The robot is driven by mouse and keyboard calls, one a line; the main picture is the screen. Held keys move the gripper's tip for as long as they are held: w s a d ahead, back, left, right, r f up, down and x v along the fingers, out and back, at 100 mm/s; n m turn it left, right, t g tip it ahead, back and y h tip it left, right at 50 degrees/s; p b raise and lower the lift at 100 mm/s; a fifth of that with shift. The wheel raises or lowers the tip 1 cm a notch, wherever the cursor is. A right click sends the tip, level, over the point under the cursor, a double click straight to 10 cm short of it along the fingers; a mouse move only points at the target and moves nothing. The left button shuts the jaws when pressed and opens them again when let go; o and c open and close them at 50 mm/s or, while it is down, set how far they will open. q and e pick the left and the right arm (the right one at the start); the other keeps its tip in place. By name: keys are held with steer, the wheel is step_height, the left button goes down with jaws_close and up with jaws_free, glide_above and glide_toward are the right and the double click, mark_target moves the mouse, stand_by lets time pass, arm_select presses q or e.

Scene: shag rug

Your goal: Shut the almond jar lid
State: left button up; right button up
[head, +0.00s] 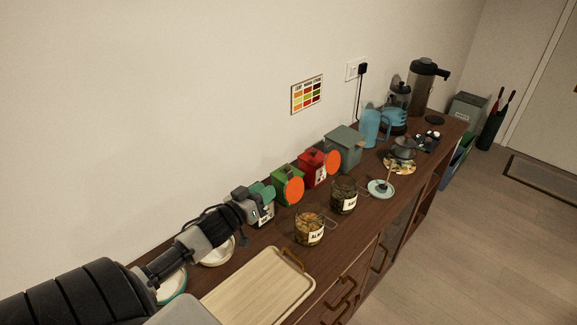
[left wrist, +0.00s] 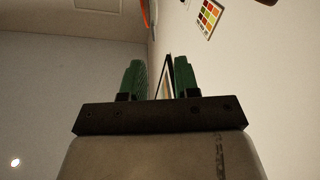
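The almond jar (head: 309,229) is a glass jar with brown contents and a white label reading "ALM…", standing on the wooden sideboard (head: 345,238). A thin wire loop shows at its right side. I cannot clearly tell how its lid sits. My left gripper (head: 266,192) is left of and behind the jar, apart from it, above a pale labelled container (head: 265,214). In the left wrist view its green fingers (left wrist: 160,78) are spread apart, with no held object visible. My right gripper is not in view.
A wooden tray (head: 262,287) lies in front of the almond jar. A second labelled jar (head: 343,195) stands to its right. Behind are green (head: 284,179) and red (head: 311,165) containers with orange discs. A white dish (head: 217,254) lies beneath my left arm.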

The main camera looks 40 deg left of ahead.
mark_target(290, 172)
arm_select(q)
steer(key=w, duration=0.3)
steer(key=w+p, duration=0.1)
steer(key=w, duration=0.2)
steer(key=w+p, duration=0.1)
steer(key=w, duration=0.1)
steer(key=shift+w+d+r, duration=0.25)
steer(key=shift+w+r, duration=0.1)
steer(key=shift+w, duration=0.05)
steer(key=shift+w+d, duration=0.1)
steer(key=shift+w, duration=0.6)
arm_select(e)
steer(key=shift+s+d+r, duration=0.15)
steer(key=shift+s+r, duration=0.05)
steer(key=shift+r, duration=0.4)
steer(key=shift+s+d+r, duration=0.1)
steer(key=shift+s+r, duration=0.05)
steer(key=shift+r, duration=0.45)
arm_select(q)
steer(key=c, duration=0.4)
jaws_close()
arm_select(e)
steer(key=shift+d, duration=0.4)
